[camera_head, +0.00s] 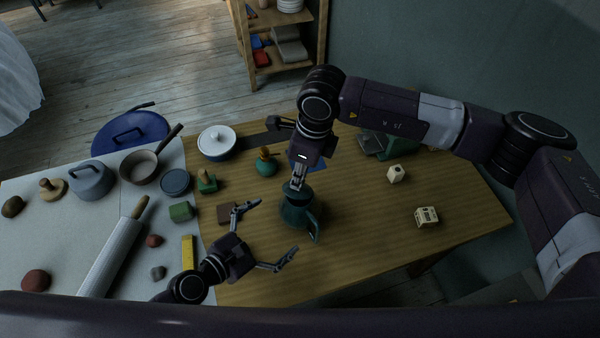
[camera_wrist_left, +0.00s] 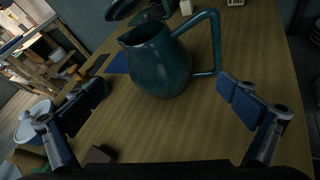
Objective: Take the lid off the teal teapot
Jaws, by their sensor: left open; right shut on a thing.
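The teal teapot (camera_head: 291,213) stands upright on the wooden table. In the left wrist view, the teapot (camera_wrist_left: 160,68) shows its open mouth and its handle on the right. The teal lid (camera_wrist_left: 122,9) is above the mouth and apart from it, partly cut off by the top edge. My right gripper (camera_head: 298,182) is over the teapot, shut on the lid; its grip is partly hidden. My left gripper (camera_head: 277,227) is open in front of the teapot. Its two fingers also show in the left wrist view (camera_wrist_left: 167,104), with bare table between them and the teapot.
A brown block (camera_head: 226,213) lies by my left gripper. A teal-and-orange vessel (camera_head: 265,163) and a white-lidded pot (camera_head: 216,142) stand behind. Cream blocks (camera_head: 427,216) lie right. The left surface holds a rolling pin (camera_head: 112,250) and pans. The table's front right is clear.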

